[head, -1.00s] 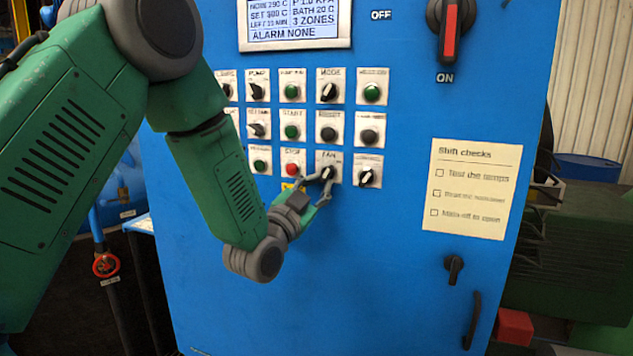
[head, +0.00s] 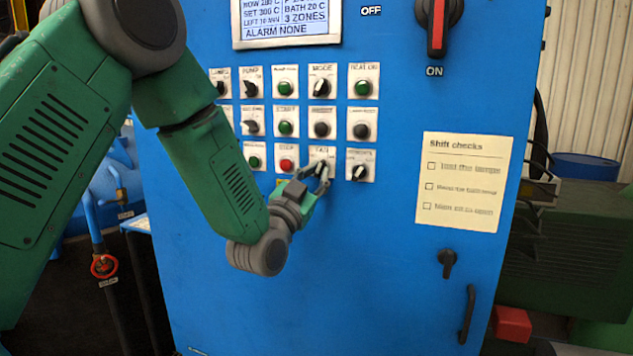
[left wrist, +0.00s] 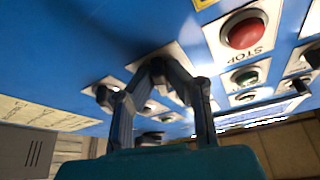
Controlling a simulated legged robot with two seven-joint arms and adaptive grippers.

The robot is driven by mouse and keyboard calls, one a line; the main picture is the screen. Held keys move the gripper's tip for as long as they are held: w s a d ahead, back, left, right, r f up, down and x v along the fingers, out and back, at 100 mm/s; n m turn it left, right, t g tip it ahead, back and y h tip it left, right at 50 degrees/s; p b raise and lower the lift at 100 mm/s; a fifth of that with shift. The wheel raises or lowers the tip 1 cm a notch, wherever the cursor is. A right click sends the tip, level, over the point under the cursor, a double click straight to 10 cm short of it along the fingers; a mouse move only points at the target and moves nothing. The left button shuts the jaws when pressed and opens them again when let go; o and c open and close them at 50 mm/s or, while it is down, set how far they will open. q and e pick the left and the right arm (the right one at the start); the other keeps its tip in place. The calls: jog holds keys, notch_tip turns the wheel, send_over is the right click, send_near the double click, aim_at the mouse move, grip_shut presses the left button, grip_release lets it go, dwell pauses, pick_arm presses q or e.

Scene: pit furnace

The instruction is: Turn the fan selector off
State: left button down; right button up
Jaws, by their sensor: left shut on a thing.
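The fan selector (head: 321,168) sits in the bottom row of the blue cabinet's controls, under a plate marked FAN. My left gripper (head: 322,178) is at it, with its fingers shut on the knob. In the left wrist view the two fingers (left wrist: 165,78) stand around the dark knob, which is partly hidden between them. The exact angle of the knob's pointer is hard to tell. My right gripper is not in view.
The red STOP button (head: 287,165) is just left of the fan selector, and another black selector (head: 359,172) is just right. A Shift checks sheet (head: 463,181) is further right. A large main switch (head: 437,25) is above, pointing to ON.

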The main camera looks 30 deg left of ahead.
pick_arm(q)
jog(key=n+y+b, duration=0.2)
jog(key=n, duration=0.2)
jog(key=n+y+b, duration=0.2)
jog(key=n, duration=0.2)
jog(key=shift+d+f+g, duration=0.2)
jog(key=shift+g, duration=0.1)
jog(key=shift+d+r+n+g+y+b, duration=0.1)
jog(key=shift+n+g+y+b, duration=0.5)
jog(key=shift+n, duration=1)
jog(key=shift+n+g+y+b, duration=0.3)
jog(key=shift+n+y+b, duration=0.55)
jog(key=shift+n, duration=0.75)
jog(key=shift+y, duration=0.35)
jog(key=c, duration=1.6)
grip_release()
jog(key=shift+n, duration=0.3)
jog(key=shift+s, duration=0.1)
jog(key=v, duration=1.1)
jog(key=shift+s, duration=0.3)
